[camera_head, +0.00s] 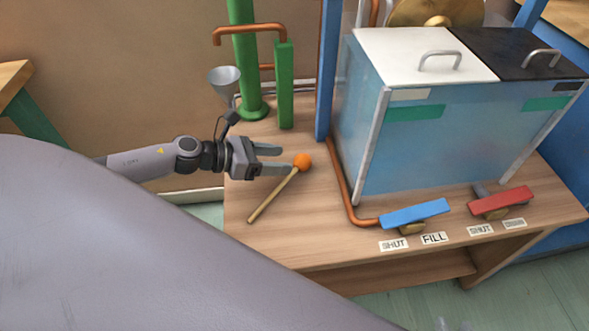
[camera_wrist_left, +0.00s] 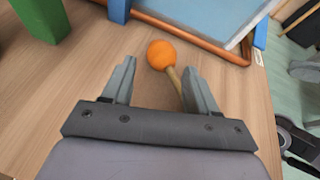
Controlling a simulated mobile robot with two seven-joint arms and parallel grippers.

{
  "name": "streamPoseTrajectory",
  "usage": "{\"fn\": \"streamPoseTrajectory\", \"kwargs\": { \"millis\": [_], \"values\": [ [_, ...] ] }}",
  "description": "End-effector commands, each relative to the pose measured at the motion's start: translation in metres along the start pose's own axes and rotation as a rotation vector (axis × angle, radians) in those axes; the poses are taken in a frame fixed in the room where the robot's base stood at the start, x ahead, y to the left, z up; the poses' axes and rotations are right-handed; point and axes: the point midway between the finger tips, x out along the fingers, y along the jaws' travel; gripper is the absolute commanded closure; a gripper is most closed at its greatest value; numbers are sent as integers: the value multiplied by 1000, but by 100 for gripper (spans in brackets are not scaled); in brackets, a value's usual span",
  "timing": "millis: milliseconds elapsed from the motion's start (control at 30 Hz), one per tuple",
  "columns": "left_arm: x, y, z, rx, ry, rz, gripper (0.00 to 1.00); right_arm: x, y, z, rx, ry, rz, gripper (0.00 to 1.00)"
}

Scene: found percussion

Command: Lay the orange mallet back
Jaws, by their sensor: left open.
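The orange mallet (camera_head: 303,161) has a round orange head and a light wooden stick. It lies on the wooden bench top (camera_head: 330,240), its stick slanting down to the left in the head view. My left gripper (camera_head: 275,161) is open, its fingers pointing right, close to the mallet head. In the left wrist view the orange head (camera_wrist_left: 161,54) shows just beyond the fingertips of my left gripper (camera_wrist_left: 160,75). The stick runs back from the head toward the right finger, which hides part of it. I cannot tell whether they touch. My right gripper is not in view.
A clear tank (camera_head: 440,130) with white and black lids stands right of the mallet. Green posts (camera_head: 286,85), a funnel (camera_head: 225,80) and a copper pipe (camera_head: 348,190) are nearby. Blue (camera_head: 414,213) and red (camera_head: 502,201) levers sit at the front edge. The front left bench is clear.

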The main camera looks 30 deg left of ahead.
Motion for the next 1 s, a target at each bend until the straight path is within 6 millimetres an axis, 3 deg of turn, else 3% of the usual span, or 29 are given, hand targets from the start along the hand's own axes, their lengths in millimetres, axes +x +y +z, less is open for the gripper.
{"fn": "streamPoseTrajectory", "kwargs": {
  "millis": [467,767,800,933,1000],
  "values": [
    [50,-3,0,0,-3,2,42,-1,-2,-5,-2,15,-4,64],
    [55,-3,-1,0,0,2,42,-1,-4,-6,-3,15,-9,64],
    [55,-3,-1,0,0,2,45,-1,-4,-6,-3,15,-9,64],
    [55,-3,-1,0,0,2,85,0,-4,-6,-3,15,-9,64],
    [55,-3,-1,0,-1,2,90,0,-4,-6,-3,15,-8,64]
  ]
}}
